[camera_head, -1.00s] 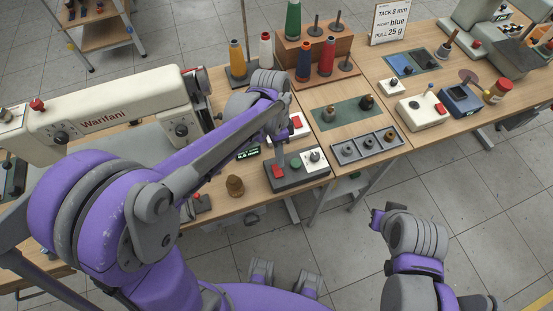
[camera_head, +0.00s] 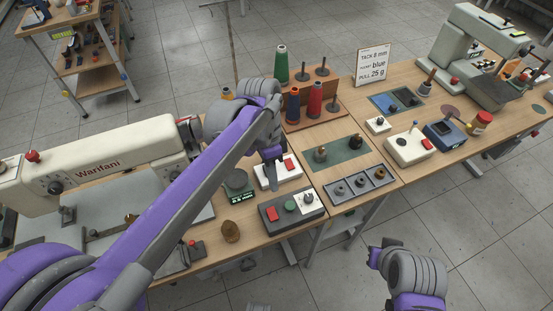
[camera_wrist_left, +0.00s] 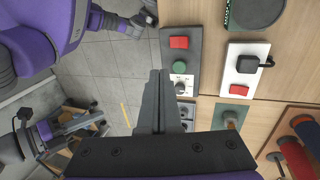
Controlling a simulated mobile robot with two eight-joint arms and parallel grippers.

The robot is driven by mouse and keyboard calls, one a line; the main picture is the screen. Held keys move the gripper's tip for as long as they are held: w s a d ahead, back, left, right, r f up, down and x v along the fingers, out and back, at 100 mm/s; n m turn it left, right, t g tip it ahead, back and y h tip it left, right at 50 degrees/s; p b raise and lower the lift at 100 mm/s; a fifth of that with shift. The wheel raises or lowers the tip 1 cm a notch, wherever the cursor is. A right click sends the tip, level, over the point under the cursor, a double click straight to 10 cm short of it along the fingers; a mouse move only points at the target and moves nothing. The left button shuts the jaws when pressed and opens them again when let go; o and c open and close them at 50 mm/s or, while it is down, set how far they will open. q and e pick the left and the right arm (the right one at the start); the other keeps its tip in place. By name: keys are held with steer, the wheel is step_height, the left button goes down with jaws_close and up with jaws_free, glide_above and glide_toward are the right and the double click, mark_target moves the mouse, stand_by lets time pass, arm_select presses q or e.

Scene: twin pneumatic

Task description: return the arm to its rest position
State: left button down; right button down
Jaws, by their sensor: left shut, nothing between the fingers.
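My left arm (camera_head: 190,190) reaches in from the left across the bench in the head view. Its ribbed grey wrist is bent and the left gripper (camera_head: 272,180) points down in front of the white box with a red button (camera_head: 283,172). In the left wrist view the two dark fingers of this gripper (camera_wrist_left: 160,75) lie together, with nothing between them. They appear just beside the grey control box (camera_wrist_left: 180,60), which also shows in the head view (camera_head: 283,216).
A sewing machine (camera_head: 100,165) stands left, under my arm. A brown knob-like piece (camera_head: 230,232) is at the front edge. A wooden spool stand (camera_head: 312,122) is behind, a three-part grey tray (camera_head: 360,187) to the right.

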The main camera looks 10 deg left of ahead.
arm_select(q)
steer(key=s+a+f+n+t+y, duration=0.1)
steer(key=s+a+f+n+t, duration=0.5)
steer(key=s+a+n+t, duration=0.2)
steer(key=s+n, duration=0.2)
steer(key=n, duration=0.1)
steer(key=shift+a+f+y, duration=0.3)
steer(key=shift+a+y, duration=0.05)
steer(key=shift+y, duration=0.05)
steer(key=shift+a, duration=0.1)
